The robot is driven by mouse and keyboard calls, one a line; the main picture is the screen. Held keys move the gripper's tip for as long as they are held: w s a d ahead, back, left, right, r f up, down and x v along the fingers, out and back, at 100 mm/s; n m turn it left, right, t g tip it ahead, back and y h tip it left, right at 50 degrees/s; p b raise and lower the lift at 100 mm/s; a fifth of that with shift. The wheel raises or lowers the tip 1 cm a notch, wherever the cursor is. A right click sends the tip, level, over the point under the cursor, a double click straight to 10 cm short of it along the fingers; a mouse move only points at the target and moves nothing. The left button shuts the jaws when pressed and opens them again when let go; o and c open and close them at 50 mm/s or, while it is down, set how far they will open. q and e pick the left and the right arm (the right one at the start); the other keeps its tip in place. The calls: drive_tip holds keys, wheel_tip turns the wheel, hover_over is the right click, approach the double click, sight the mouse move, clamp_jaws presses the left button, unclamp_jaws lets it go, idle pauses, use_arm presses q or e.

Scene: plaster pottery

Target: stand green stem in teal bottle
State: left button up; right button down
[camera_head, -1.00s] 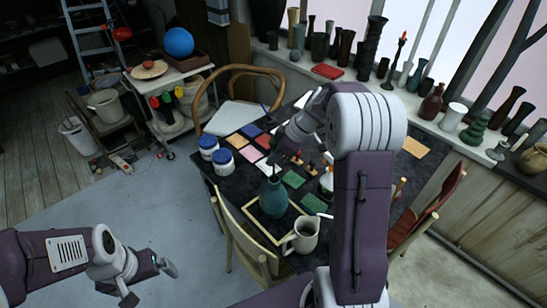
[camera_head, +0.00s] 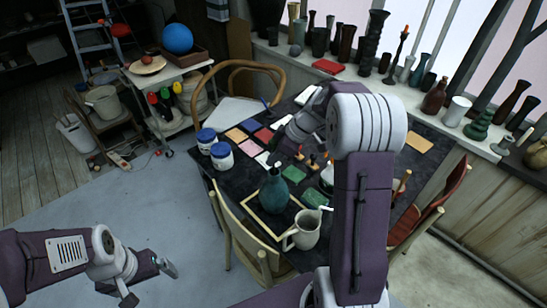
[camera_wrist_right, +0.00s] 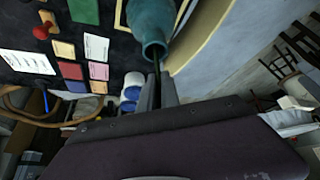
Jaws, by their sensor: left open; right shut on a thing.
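The teal bottle (camera_head: 273,192) stands upright on the dark table, inside a pale yellow outline. In the right wrist view its neck and mouth (camera_wrist_right: 152,30) point toward my gripper. My right gripper (camera_wrist_right: 157,80) is shut on the thin dark green stem (camera_wrist_right: 157,66), whose far end meets the bottle's mouth. How deep the stem goes inside is hidden. In the head view my right gripper (camera_head: 274,153) is above the bottle, partly lost against the dark table. My left gripper (camera_head: 150,283) is open and empty over the floor at the lower left.
A cream jug (camera_head: 304,231) stands close to the bottle's right. Two blue-lidded white jars (camera_head: 221,156) stand at the table's left edge. Coloured cards (camera_head: 294,174) and small stamps lie behind the bottle. Wooden chairs (camera_head: 245,235) stand around the table.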

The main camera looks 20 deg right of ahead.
drive_tip(key=c, duration=1.5)
unclamp_jaws()
drive_tip(key=v, duration=0.9)
